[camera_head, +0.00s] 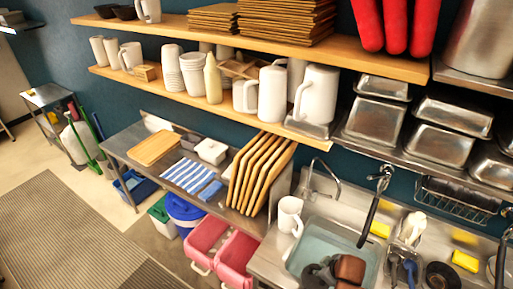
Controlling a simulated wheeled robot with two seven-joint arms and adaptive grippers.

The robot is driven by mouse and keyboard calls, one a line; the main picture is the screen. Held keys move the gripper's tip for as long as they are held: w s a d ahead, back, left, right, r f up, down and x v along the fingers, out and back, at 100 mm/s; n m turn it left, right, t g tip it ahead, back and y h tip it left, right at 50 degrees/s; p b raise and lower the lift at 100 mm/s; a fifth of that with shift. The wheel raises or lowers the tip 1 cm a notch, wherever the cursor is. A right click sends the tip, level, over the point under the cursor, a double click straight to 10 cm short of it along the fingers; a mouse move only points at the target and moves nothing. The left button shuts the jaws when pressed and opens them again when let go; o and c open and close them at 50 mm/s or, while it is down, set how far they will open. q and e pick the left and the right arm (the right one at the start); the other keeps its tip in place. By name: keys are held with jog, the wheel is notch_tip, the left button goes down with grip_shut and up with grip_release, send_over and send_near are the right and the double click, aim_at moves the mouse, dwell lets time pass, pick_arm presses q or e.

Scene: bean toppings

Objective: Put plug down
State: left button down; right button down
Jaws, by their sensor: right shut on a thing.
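My right gripper (403,265) shows small and dark at the bottom edge, over the steel counter to the right of the water-filled sink basin (312,247). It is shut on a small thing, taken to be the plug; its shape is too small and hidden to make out. A black round thing (441,276) lies just right of the gripper. Dark dishes (318,275) and a brown one (350,268) sit in the basin. My left gripper is out of view.
A white pitcher (289,214) stands left of the basin. A black faucet hose (371,206) hangs over its right side. A utensil holder (411,230) and yellow sponges (380,229) crowd the back. Wooden boards (262,172) stand on the left counter.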

aim_at(313, 264)
jog(key=w+a+m+b, duration=0.1)
jog(key=b, duration=0.2)
jog(key=w+a+m+h+b, duration=0.1)
jog(key=w+m+b, duration=0.1)
jog(key=shift+a+f+b, duration=0.25)
jog(key=shift+f+b, duration=0.05)
jog(key=shift+b, duration=0.1)
jog(key=m+b, duration=0.1)
jog(key=b, duration=0.2)
jog(key=a+r+m+h+b, duration=0.1)
jog(key=m+b, duration=0.1)
jog(key=b, duration=0.1)
jog(key=w+m+h+b, duration=0.1)
jog(key=m+b, duration=0.1)
jog(key=b, duration=0.1)
jog(key=shift+a+r+b, duration=0.15)
jog(key=shift+r+b, duration=0.25)
jog(key=shift+s+r+m+h+b, duration=0.15)
jog(key=shift+r+m+h+b, duration=0.25)
jog(key=shift+m+b, duration=0.25)
